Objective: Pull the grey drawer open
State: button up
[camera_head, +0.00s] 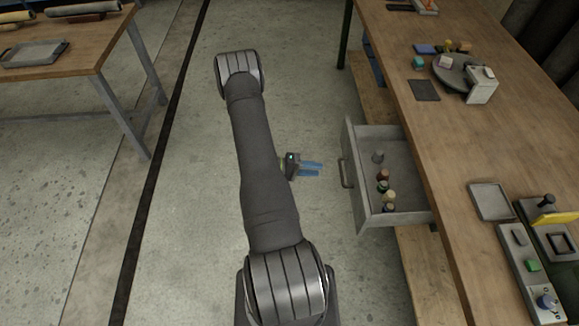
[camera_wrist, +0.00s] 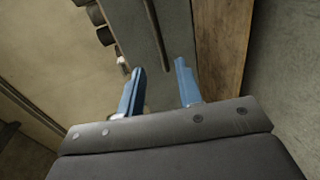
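The grey drawer (camera_head: 366,199) stands pulled out from under the right wooden bench in the head view, with several small knob-like pieces inside it. Its bar handle (camera_head: 345,173) is on the front panel, facing left. My gripper (camera_head: 319,169) is to the left of the handle, its blue fingers pointing right, with a gap between them and the handle. In the wrist view the two blue fingers (camera_wrist: 161,75) are apart with nothing between them. A grey panel with a bar, probably the drawer front (camera_wrist: 175,40), shows beyond the fingertips.
The right bench (camera_head: 440,150) carries a round grey device (camera_head: 456,72), a square tray (camera_head: 491,201) and small coloured blocks. Another bench (camera_head: 95,45) with rolls and a tray is at the upper left. The concrete floor around my gripper is clear.

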aim_at(341, 171)
jog(key=v, duration=0.9)
jog(key=x, duration=1.7)
jog(key=shift+d, duration=0.2)
jog(key=shift+a, duration=0.1)
jog(key=v, duration=1.7)
jog(key=x, duration=1.9)
jog(key=shift+d+r, duration=0.2)
jog(key=shift+d, duration=0.1)
jog(key=shift+a, duration=0.15)
